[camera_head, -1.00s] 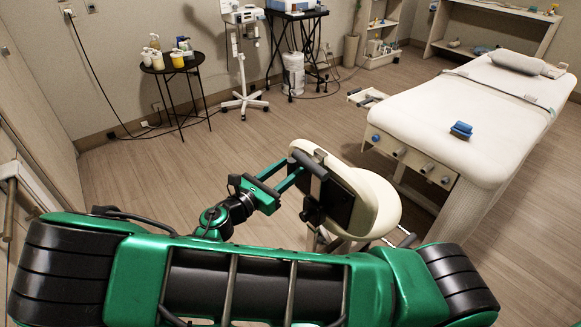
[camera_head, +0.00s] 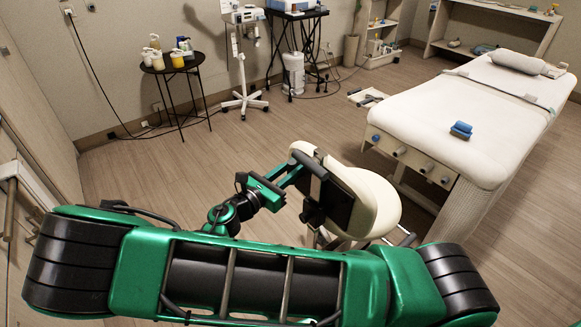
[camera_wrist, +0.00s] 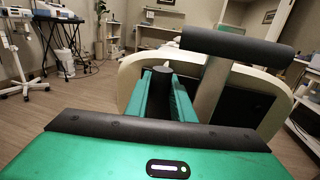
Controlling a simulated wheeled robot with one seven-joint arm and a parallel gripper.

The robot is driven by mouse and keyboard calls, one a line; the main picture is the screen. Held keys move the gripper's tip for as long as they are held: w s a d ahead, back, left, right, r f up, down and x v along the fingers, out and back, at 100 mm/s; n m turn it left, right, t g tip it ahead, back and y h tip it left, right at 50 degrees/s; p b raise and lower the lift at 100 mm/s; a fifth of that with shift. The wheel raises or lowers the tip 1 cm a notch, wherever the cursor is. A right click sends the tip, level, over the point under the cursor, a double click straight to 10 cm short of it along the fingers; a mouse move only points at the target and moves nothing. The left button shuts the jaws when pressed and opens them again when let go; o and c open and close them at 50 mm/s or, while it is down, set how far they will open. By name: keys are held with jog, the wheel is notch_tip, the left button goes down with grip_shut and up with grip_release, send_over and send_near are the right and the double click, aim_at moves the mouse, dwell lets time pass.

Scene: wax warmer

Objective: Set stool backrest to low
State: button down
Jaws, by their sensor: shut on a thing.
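The stool (camera_head: 375,195) has a cream seat and a cream backrest (camera_head: 305,148) with a black rear plate and a black padded bar (camera_head: 314,166). My gripper (camera_head: 290,176) reaches the backrest's rear from the left. In the wrist view, its green fingers (camera_wrist: 162,90) are closed around a dark, round-topped knob (camera_wrist: 161,73), left of the metal stem that carries the black bar (camera_wrist: 237,46). The cream backrest (camera_wrist: 130,72) rises just beyond the fingers. The contact is partly hidden by the fingers and the gripper body.
A white treatment bed (camera_head: 455,120) with blue items on it stands right of the stool. A round black side table (camera_head: 170,68) with bottles and a wheeled stand (camera_head: 243,100) are at the back left. The floor (camera_head: 200,155) between is clear.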

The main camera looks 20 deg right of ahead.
jog(key=shift+a+f, duration=0.15)
jog(key=shift+f, duration=1.75)
jog(key=c, duration=1.6)
grip_release()
jog(key=shift+w+f, duration=0.1)
jog(key=shift+o, duration=0.3)
jog(key=v, duration=1)
jog(key=shift+s+a, duration=0.2)
jog(key=shift+a, duration=0.15)
